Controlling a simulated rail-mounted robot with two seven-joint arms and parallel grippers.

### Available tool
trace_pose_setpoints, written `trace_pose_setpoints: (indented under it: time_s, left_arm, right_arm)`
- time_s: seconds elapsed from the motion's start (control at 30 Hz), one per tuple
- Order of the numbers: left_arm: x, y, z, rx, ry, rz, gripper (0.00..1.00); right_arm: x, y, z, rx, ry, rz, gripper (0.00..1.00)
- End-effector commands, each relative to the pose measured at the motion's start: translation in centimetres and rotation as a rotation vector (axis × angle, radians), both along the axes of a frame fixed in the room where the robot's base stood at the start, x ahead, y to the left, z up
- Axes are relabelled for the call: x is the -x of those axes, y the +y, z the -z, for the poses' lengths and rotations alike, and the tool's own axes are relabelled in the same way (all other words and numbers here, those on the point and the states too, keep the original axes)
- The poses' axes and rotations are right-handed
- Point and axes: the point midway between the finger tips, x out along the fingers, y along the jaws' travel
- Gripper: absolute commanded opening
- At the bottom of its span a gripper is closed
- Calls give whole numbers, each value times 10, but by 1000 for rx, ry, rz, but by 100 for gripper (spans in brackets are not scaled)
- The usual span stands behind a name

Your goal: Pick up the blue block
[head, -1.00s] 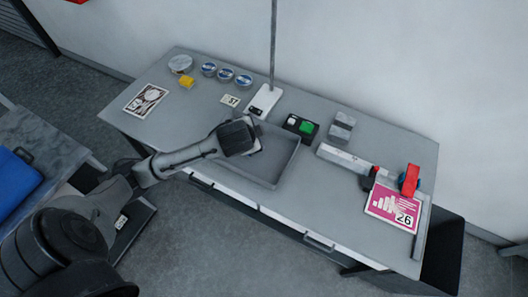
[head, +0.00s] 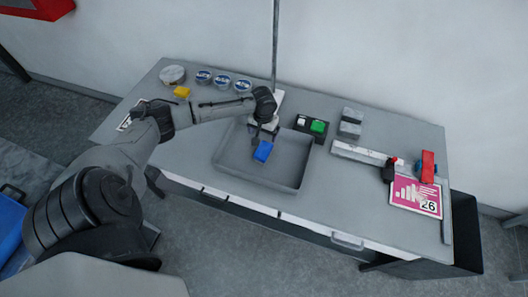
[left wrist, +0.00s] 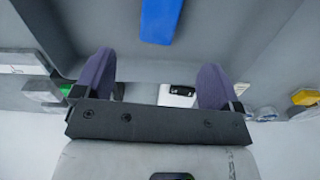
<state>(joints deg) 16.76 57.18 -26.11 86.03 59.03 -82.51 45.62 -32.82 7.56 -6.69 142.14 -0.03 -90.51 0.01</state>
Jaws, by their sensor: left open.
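The blue block (head: 263,151) lies in the grey tray (head: 229,171) on the table, near the tray's far side. My left gripper (head: 264,132) points down over the far side of the tray, just behind the block. In the left wrist view the blue block (left wrist: 160,20) is at the top edge, partly cut off. There the two purple fingers of my left gripper (left wrist: 156,75) stand apart with nothing between them. The block is beyond the fingertips, not between them. My right gripper is not in view.
Behind the tray stands a pole on a white base. A pink card (head: 415,197) and a red-handled tool (head: 427,167) lie farther right. Round tins and a yellow block (head: 181,92) are at the left.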

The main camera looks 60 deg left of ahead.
Motion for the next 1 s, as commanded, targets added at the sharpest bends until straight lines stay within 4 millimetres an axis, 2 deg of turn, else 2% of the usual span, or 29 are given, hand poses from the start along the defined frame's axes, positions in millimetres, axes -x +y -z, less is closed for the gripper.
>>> trace_pose_setpoints:
  time_s: [0.1, 0.3, 0.43, 0.67, 1.0]
  left_arm:
    - [0, -1, 24, 1, 2, -1, 89]
    - [0, -1, 55, 1, 1, 0, 89]
    - [0, 0, 67, 0, 0, 2, 89]
    - [0, 0, 78, -1, 1, 2, 89]
    - [-2, 1, 118, 0, 0, 3, 89]
  right_arm:
    - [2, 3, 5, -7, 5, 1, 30]
    - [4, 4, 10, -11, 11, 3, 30]
    - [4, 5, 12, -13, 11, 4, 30]
    - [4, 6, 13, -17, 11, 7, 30]
    - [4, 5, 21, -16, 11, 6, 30]
